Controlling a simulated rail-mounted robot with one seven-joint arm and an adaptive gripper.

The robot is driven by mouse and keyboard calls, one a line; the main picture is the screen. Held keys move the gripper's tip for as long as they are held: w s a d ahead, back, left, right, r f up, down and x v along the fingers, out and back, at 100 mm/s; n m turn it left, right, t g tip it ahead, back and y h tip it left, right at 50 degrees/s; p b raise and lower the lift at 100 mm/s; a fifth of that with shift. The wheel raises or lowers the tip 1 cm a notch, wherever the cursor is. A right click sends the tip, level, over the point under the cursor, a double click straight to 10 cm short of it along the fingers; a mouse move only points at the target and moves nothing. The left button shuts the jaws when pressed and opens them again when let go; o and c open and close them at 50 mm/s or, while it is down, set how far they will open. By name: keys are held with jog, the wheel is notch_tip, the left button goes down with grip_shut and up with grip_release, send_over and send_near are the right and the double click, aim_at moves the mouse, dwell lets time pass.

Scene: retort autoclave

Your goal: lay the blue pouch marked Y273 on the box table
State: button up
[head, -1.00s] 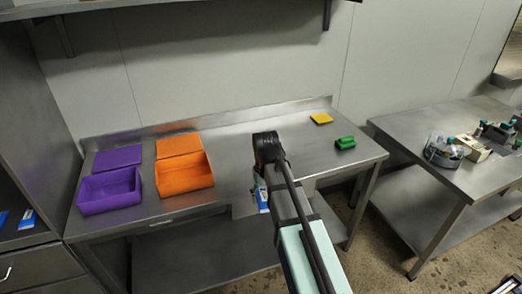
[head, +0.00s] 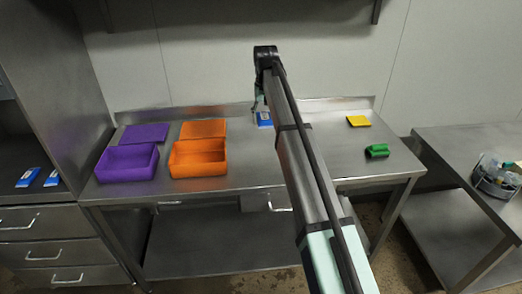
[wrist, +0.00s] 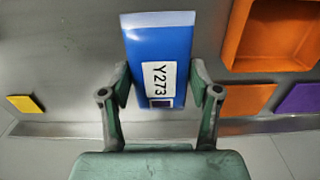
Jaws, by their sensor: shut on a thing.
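The blue pouch marked Y273 (wrist: 158,60) is between the two fingers of my gripper (wrist: 160,90) in the wrist view, its white label facing the camera. My gripper is shut on it. In the head view the pouch (head: 264,119) shows beside my arm, over the back part of the box table (head: 240,185). My gripper (head: 259,103) is partly hidden by the arm there. I cannot tell whether the pouch touches the steel top.
An open orange box (head: 198,172) and an open purple box (head: 127,175) stand left on the table, their lids behind. A yellow pad (head: 358,121) and a green object (head: 377,151) lie right. Blue pouches (head: 52,178) lie on the left shelf. Bare steel surrounds the pouch.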

aim_at(264, 163)
notch_tip(264, 163, down, 20)
jog(key=p, duration=0.4)
jog(key=shift+r, duration=0.25)
jog(key=o, duration=0.3)
jog(key=shift+f, duration=0.15)
jog(key=o, duration=0.4)
notch_tip(264, 163, up, 12)
jog(key=shift+r+b, duration=0.2)
jog(key=shift+b, duration=1)
